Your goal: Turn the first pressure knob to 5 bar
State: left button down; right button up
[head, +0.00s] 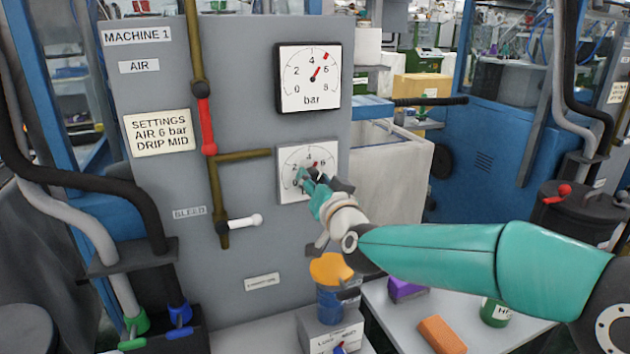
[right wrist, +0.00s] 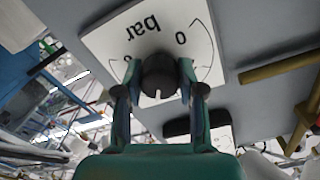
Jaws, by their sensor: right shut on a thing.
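The lower pressure dial (head: 290,189) is a white square plate with a scale in bar on the grey panel of MACHINE 1. A dark round knob (right wrist: 160,75) stands at its middle, seen close in the right wrist view. My right gripper (head: 312,181) is shut on this knob, one finger on each side. The gripper hides part of the dial, so I cannot read the knob's setting. Above it is a white gauge (head: 297,100) marked 0 to 8 bar. Its red pointer leans up and right, between 4 and 6. My left gripper is not in view.
A sign (head: 158,133) reads "SETTINGS AIR 6 bar DRIP MID". Left of the dials runs a brass pipe with a red lever (head: 206,127) and a white-handled valve (head: 244,221). Below are an orange-topped blue container (head: 331,270) and a table with an orange block (head: 442,335).

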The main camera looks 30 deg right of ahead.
jog(key=shift+c, duration=0.5)
jog(key=shift+n, duration=0.3)
jog(key=o, duration=1.1)
jog(key=shift+o, duration=0.2)
jog(key=v, duration=1.2)
